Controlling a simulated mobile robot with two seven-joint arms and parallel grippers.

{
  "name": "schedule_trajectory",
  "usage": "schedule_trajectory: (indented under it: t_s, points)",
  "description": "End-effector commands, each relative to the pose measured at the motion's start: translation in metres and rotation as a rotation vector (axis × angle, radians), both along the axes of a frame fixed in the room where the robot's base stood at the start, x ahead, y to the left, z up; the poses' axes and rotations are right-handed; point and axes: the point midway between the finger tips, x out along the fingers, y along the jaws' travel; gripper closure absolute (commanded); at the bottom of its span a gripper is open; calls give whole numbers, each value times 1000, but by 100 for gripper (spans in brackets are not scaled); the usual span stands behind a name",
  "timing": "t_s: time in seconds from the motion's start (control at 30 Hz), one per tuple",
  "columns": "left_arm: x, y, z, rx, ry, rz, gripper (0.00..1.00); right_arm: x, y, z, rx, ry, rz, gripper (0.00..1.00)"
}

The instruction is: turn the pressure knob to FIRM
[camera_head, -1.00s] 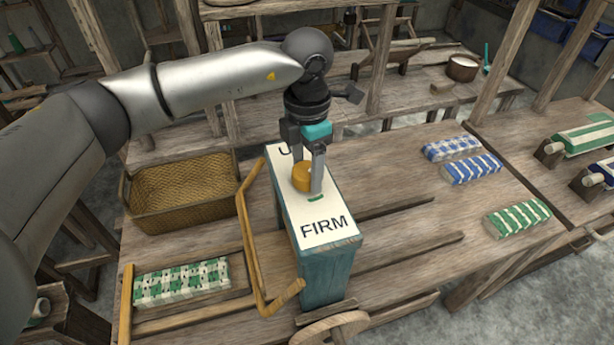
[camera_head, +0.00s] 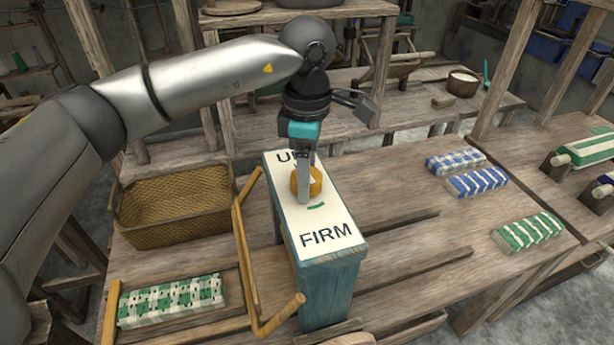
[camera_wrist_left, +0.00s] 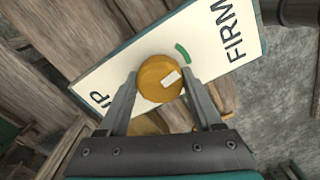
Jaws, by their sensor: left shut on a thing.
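The pressure knob (camera_head: 315,182) is a round orange-yellow dial on the white top panel (camera_head: 325,217) of a teal box. The panel reads FIRM at its near end; a word at its far end is partly hidden. My left gripper (camera_head: 304,187) points down and is shut on the knob. In the left wrist view its fingers lie on both sides of the knob (camera_wrist_left: 155,85). There the knob's white mark (camera_wrist_left: 171,76) points right and slightly up, below the green arc (camera_wrist_left: 183,53) on the panel. My right gripper is not in view.
A wicker basket (camera_head: 172,240) and a green-and-white cloth bundle (camera_head: 170,302) lie left of the box. A bent wooden frame (camera_head: 245,255) stands close to its left side. Blue and green cloth bundles (camera_head: 525,232) lie to the right, with open bench between.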

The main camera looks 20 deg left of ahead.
Motion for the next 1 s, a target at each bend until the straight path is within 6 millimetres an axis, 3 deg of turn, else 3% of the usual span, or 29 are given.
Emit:
schedule_trajectory:
  t_s: [0.5,0.53,0.77,1.0]
  points:
    - [1,-1,2,-2,-4,-18,89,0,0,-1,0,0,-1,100]
    - [1,-1,2,-2,-4,-18,30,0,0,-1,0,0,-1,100]
    - [0,0,1,-2,-2,-17,4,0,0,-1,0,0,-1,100]
    - [0,0,1,-1,-1,-17,4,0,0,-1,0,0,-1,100]
